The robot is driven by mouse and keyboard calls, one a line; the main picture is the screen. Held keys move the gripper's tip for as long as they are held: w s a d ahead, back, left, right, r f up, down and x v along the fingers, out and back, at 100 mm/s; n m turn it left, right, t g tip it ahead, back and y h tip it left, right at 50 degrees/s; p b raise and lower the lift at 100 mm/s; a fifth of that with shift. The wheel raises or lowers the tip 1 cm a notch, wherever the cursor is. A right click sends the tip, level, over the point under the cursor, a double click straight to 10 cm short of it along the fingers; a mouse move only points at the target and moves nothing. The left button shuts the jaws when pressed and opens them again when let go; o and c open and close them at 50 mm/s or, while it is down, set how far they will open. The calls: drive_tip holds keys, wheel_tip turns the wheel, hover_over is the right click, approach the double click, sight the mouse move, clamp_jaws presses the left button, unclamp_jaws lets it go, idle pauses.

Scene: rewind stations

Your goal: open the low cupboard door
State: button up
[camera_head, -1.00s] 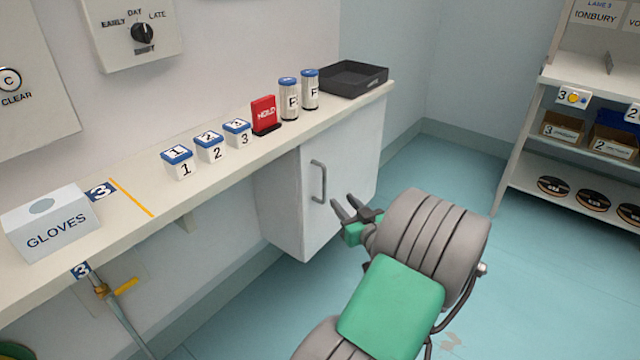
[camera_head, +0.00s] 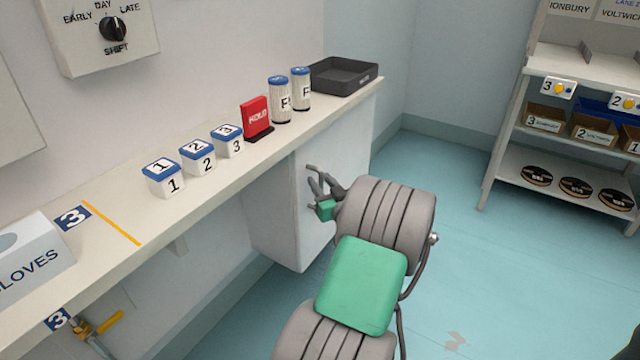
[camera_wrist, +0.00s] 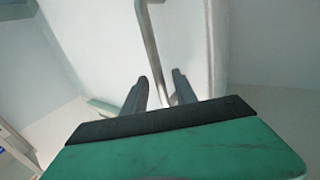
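The low cupboard is under the counter, and its white door (camera_head: 312,235) looks shut in the head view. Its grey bar handle (camera_head: 311,169) shows only at the top there, with the rest behind my gripper (camera_head: 322,186). My gripper is at the handle with its fingers apart. In the wrist view the handle (camera_wrist: 151,45) runs down from the top to between the two dark fingertips of my gripper (camera_wrist: 160,90). A gap shows between the fingers. I cannot tell whether either finger touches the bar.
The counter (camera_head: 115,205) above holds numbered blue-lidded boxes (camera_head: 197,158), a red sign (camera_head: 256,116), two canisters (camera_head: 280,100) and a black tray (camera_head: 343,79). A shelf unit (camera_head: 510,130) stands at the right. The floor (camera_head: 440,220) between is clear.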

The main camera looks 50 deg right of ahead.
drive_tip(key=shift+w, duration=0.15)
clamp_jaws()
idle(1.4)
